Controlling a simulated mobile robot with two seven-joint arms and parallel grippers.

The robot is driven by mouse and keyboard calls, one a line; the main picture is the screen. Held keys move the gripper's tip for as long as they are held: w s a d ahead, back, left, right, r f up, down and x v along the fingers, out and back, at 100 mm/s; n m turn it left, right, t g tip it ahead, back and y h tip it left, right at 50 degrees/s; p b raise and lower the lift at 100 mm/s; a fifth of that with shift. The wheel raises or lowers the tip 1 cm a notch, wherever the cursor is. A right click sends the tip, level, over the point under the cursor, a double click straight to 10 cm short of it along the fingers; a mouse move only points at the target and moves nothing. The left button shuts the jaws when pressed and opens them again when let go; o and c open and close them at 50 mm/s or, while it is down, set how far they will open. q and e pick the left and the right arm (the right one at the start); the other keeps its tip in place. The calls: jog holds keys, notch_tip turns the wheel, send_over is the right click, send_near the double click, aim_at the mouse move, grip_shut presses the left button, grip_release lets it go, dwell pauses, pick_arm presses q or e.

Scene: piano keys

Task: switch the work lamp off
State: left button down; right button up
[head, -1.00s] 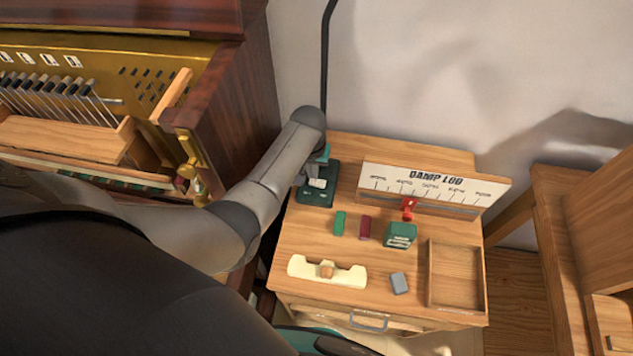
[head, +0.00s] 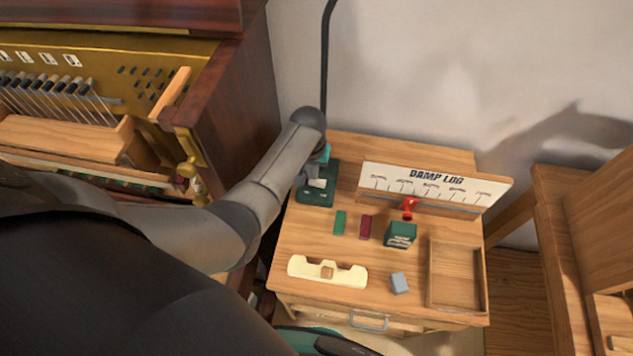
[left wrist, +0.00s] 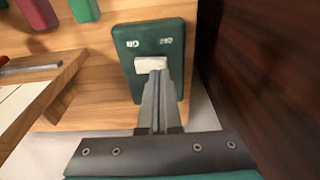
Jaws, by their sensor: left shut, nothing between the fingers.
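The work lamp's dark green base (head: 316,196) sits at the back left of the wooden cabinet top, with a black stem (head: 325,60) rising behind. The lamp head is out of view. In the head view my left gripper (head: 312,174) is over the base, partly hidden by my arm. Which way the rocker leans is unclear. My right gripper is not in view.
A green block (head: 340,222), a dark red block (head: 365,227), a larger green box (head: 400,234) and a red piece (head: 408,206) stand near the "DAMP LOG" board (head: 435,187). An open wooden tray (head: 432,275) lies right. The piano's side (head: 240,110) rises close left.

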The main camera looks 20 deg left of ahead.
pick_arm(q)
jog(key=shift+f+b, duration=0.5)
jog(key=shift+f, duration=0.2)
jog(key=shift+r, duration=0.1)
notch_tip(320, 180, up, 7)
jog(key=p, duration=0.8)
dwell(0.3)
dwell(0.4)
